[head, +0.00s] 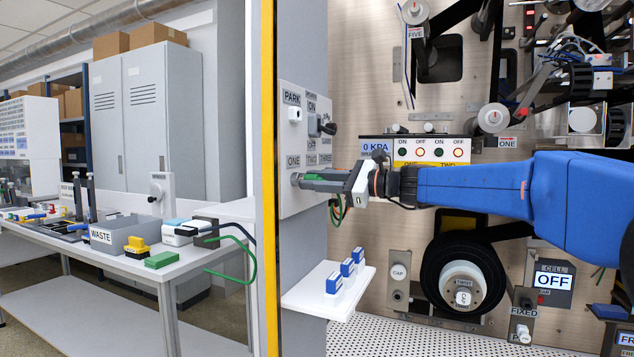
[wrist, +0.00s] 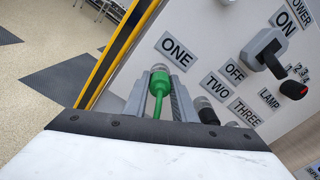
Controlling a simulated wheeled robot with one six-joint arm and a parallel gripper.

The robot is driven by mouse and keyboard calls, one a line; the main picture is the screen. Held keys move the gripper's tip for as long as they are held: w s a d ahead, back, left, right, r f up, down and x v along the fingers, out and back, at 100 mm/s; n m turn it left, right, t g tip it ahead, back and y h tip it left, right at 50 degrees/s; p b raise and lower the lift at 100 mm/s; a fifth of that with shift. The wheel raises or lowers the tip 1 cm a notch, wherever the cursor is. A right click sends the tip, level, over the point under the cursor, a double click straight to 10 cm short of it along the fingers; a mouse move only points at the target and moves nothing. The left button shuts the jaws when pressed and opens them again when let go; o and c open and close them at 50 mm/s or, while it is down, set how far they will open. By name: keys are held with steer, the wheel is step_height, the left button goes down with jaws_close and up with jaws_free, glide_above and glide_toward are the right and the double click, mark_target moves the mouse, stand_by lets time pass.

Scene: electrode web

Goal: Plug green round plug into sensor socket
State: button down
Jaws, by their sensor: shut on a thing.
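In the wrist view the green round plug (wrist: 158,82) sits between the two grey fingers of my gripper (wrist: 160,72), which is shut on it. Its green cable runs back toward the wrist, and it hangs below my gripper (head: 298,180) in the head view. The plug's pale front end points at the wall panel (head: 318,222), just below the label ONE (wrist: 177,48). The fingertips are at or very near the panel face. The socket under ONE is hidden behind the plug, so I cannot tell whether the plug is seated. No label reading "sensor" is legible.
A white shelf (head: 308,303) with blue blocks (head: 346,267) is below. A yellow post (head: 268,150) stands left.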

steer(key=c, duration=1.4)
jaws_free()
steer(key=v, duration=1.7)
steer(key=shift+s+d, duration=0.1)
steer(key=shift+d, duration=0.1)
steer(key=s+d+f+n+g+h, duration=0.2)
steer(key=s+f+n+h, duration=0.45)
steer(key=s+f, duration=1.1)
steer(key=s+d+f+n+h, duration=0.3)
steer(key=s+d+f, duration=0.2)
steer(key=f, duration=0.2)
steer(key=s+d+f+n+h, duration=0.3)
steer(key=s+d+f, duration=0.3)
steer(key=f, duration=0.2)
steer(key=s+d+f+n+h, duration=0.3)
steer(key=s+d+f+h, duration=0.1)
steer(key=s+d+f, duration=0.1)
steer(key=shift+s+d+f+n+t+h, duration=0.2)
steer(key=shift+s+f, duration=0.1)
steer(key=shift+f, duration=0.4)
steer(key=shift+s+d+f+n+t+h, duration=0.1)
steer(key=shift+s+d+f, duration=0.2)
steer(key=shift+f, duration=0.4)
